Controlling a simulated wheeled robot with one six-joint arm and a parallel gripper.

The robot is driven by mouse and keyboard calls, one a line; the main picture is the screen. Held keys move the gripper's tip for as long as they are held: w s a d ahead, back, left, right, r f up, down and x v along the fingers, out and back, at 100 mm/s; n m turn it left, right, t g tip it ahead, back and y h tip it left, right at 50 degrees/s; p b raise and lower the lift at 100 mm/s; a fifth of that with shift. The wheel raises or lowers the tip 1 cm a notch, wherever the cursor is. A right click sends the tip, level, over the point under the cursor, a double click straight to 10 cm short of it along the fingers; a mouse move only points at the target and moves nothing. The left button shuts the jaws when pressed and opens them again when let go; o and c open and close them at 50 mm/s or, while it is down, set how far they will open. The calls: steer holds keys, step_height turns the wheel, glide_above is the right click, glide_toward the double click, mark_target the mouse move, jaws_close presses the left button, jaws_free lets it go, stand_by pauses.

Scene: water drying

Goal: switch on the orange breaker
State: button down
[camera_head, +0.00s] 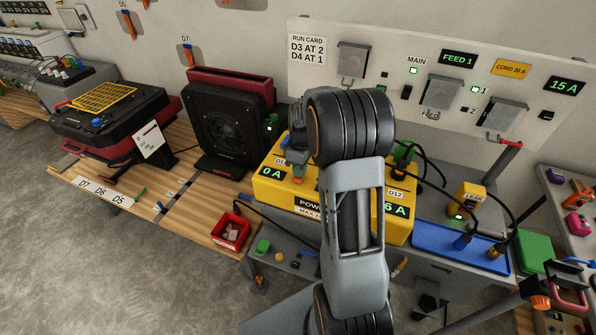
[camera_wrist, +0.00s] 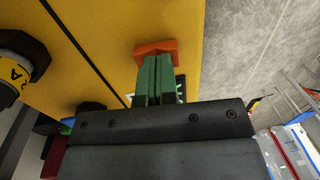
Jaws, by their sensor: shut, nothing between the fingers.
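The yellow power box (camera_head: 325,202) stands on the bench in the head view, largely covered by my arm. It has a green-lit "0 A" display at its left and another reading ending in "6 A" at its right. In the wrist view its yellow face (camera_wrist: 105,30) fills the upper left. The orange breaker (camera_wrist: 155,46) sits on that face. My gripper (camera_wrist: 155,62) has green fingers, shut together and empty, with their tips at the breaker's lower edge. I cannot tell whether they touch it. The fingers hide part of the breaker, and its switch position is unclear.
A black fan unit (camera_head: 228,120) stands left of the power box. A blue tray (camera_head: 435,246) with plugs and cables lies to its right. A red bin (camera_head: 231,232) sits at the front. The wall panel (camera_head: 480,65) is behind. In the wrist view, a black-and-yellow knob (camera_wrist: 18,75) is at left.

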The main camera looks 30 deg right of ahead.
stand_by(0.3)
step_height(320, 180, up, 14)
steer(key=w+d+p, duration=0.1)
steer(key=p, duration=0.1)
steer(key=shift+d, duration=0.15)
stand_by(0.3)
steer(key=shift+f+b, duration=0.2)
steer(key=shift+b, duration=0.15)
steer(key=s+a+b, duration=0.1)
steer(key=b, duration=0.2)
steer(key=shift+r, duration=0.2)
steer(key=shift+f, duration=0.15)
steer(key=f, duration=0.4)
steer(key=a+f, duration=0.1)
steer(key=f, duration=0.4)
steer(key=s+f, duration=0.1)
steer(key=f, duration=0.3)
steer(key=shift+a+f, duration=0.2)
steer(key=shift+f, duration=0.15)
